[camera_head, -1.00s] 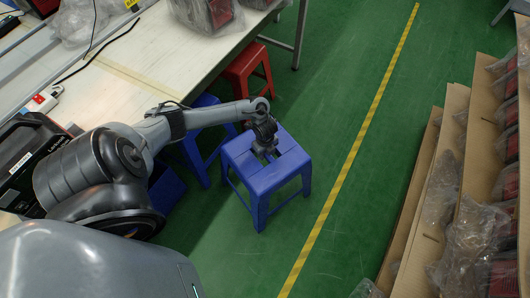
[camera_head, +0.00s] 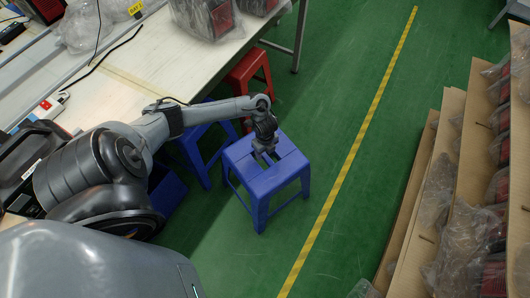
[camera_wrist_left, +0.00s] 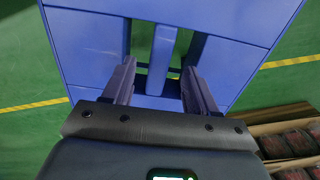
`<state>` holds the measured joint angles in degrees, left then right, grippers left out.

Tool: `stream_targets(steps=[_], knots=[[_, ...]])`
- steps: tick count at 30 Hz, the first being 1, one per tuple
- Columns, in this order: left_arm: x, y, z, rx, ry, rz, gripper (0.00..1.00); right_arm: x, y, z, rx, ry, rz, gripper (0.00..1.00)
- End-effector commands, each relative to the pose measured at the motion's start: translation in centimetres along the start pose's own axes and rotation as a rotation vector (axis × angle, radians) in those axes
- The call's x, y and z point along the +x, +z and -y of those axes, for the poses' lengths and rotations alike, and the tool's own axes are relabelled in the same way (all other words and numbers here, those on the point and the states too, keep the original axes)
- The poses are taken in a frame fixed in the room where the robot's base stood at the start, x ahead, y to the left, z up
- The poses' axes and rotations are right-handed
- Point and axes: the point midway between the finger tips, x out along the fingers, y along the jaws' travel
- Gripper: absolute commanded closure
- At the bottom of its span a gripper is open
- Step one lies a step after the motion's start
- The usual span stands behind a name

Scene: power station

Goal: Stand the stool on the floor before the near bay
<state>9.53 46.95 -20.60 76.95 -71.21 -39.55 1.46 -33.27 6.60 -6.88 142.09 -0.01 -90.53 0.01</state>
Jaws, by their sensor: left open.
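A blue plastic stool (camera_head: 272,179) stands upright on the green floor, between the workbench and the yellow line. My left gripper (camera_head: 266,158) is over the middle of its seat, pointing down. In the left wrist view the blue seat (camera_wrist_left: 88,48) fills the upper middle. The open fingers of my left gripper (camera_wrist_left: 158,88) are spread at the seat's slots, with a blue bar of the seat between them. I cannot tell whether they touch it. My right gripper is not in view.
A red stool (camera_head: 248,78) and another blue stool (camera_head: 206,140) stand by the workbench (camera_head: 150,60). A yellow floor line (camera_head: 350,155) runs right of the stool. Cardboard boxes (camera_head: 447,150) with plastic-wrapped items line the right. Green floor between is clear.

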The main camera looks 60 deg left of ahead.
Motion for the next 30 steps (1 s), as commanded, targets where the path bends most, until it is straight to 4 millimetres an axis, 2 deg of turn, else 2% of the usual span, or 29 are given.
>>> stream_targets(steps=[1, 7, 13, 16, 17, 20, 21, 23, 24, 27, 30], knots=[[-1.7, 0.0, 0.0, 0.002, -0.001, 0.001, 0.42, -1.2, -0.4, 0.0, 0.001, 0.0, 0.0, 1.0], [-5.0, 0.0, 0.0, 0.002, 0.0, 0.0, 0.42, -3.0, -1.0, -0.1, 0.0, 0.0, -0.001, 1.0], [-6.8, -0.2, 0.0, 0.001, -0.002, -0.002, 0.42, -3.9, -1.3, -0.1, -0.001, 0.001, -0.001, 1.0], [-6.7, -2.0, 0.0, 0.004, -0.031, -0.013, 0.42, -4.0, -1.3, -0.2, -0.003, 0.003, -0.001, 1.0], [-6.5, -3.0, -0.1, 0.005, -0.047, -0.019, 0.42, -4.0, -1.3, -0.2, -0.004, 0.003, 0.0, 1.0], [-5.9, -8.2, -0.3, -0.013, -0.136, -0.057, 0.42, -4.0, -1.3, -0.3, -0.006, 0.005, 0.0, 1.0], [-5.9, -11.0, -0.6, -0.037, -0.183, -0.079, 0.42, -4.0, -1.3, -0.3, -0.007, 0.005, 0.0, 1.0], [-6.7, -15.1, -1.1, -0.103, -0.256, -0.117, 0.42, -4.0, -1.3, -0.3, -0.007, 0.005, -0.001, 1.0], [-7.6, -17.5, -1.7, -0.167, -0.299, -0.142, 0.42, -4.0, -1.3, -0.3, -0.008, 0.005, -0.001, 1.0], [-11.0, -21.6, -3.5, -0.382, -0.37, -0.196, 0.42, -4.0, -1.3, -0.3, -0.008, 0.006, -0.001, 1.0], [-14.7, -22.8, -6.0, -0.632, -0.378, -0.229, 0.42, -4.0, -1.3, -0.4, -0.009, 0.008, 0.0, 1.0]])
